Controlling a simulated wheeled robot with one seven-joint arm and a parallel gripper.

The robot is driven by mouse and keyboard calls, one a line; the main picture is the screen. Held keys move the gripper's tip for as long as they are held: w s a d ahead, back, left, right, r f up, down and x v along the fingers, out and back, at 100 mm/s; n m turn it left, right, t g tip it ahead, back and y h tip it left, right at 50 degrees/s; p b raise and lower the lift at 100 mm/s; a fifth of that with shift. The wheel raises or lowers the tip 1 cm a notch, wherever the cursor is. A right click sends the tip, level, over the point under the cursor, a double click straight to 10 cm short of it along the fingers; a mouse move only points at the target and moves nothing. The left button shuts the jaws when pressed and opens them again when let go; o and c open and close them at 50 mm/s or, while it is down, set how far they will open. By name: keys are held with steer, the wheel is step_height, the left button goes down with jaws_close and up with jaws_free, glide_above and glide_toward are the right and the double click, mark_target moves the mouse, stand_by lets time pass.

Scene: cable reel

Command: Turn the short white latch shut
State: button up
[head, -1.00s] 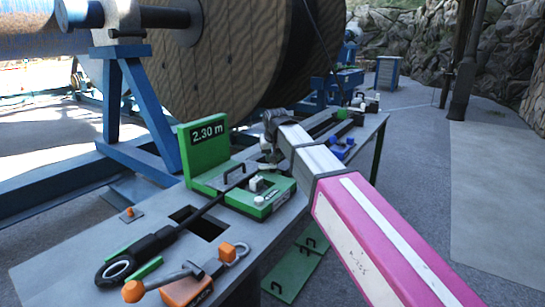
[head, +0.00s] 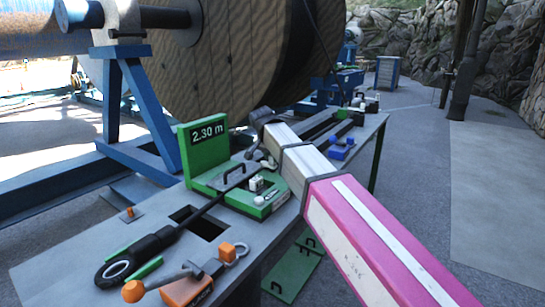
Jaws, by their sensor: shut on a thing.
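A green cable meter (head: 205,150) with a "2.30 m" display stands on the grey bench. Its low green base carries a white block (head: 256,183) and a white knob (head: 258,200) on the near side. My gripper (head: 262,158) points down at the far side of this base, behind the white block. It is shut on a small pale piece there, which I take to be the short white latch (head: 270,163). The fingertips are small and partly hidden, so the latch's exact angle cannot be told.
A black cable (head: 215,201) runs through the meter along the bench (head: 75,250). An orange-handled clamp (head: 185,285) is at the near end. Blue blocks (head: 342,148) lie beyond my arm. The big wooden reel (head: 235,70) stands close behind.

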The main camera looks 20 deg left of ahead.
stand_by(0.4)
steer(key=o, duration=0.9)
steer(key=shift+r, duration=0.1)
steer(key=v, duration=1)
steer(key=shift+s+a+r, duration=0.15)
steer(key=shift+r, duration=0.15)
steer(key=shift+s, duration=0.1)
